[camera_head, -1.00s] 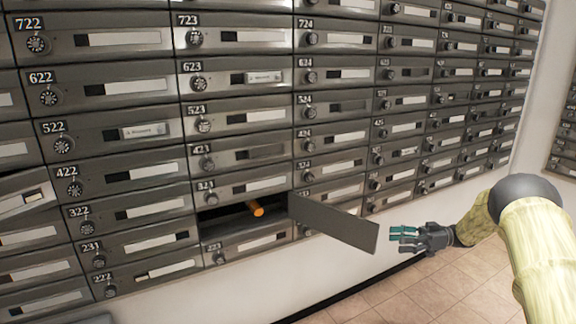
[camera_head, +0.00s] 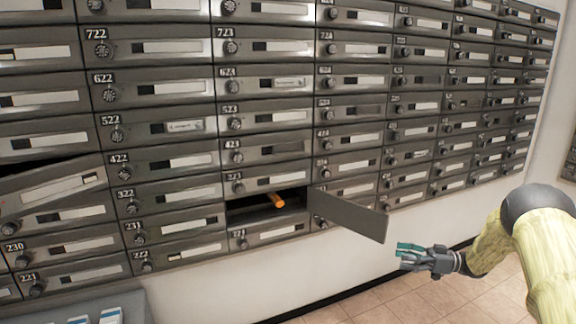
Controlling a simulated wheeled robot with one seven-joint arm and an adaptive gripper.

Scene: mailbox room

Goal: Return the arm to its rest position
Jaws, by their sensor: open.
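My gripper (camera_head: 408,256) is at the lower right, with its teal-tipped fingers pointing left. It is open and nothing shows between the fingers. My arm bends behind it at the right edge of the picture. The gripper is apart from the mailboxes, just below and to the right of an open mailbox door (camera_head: 349,215). An orange roll-shaped item (camera_head: 277,200) lies inside the open compartment (camera_head: 243,210). Its far end is hidden in the dark.
A wall of grey numbered mailboxes (camera_head: 166,87) fills most of the view. Another door (camera_head: 53,192) at the left sits tilted ajar. A grey surface (camera_head: 139,305) with pale cards stands at the lower left. Tiled floor (camera_head: 375,303) lies below the gripper.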

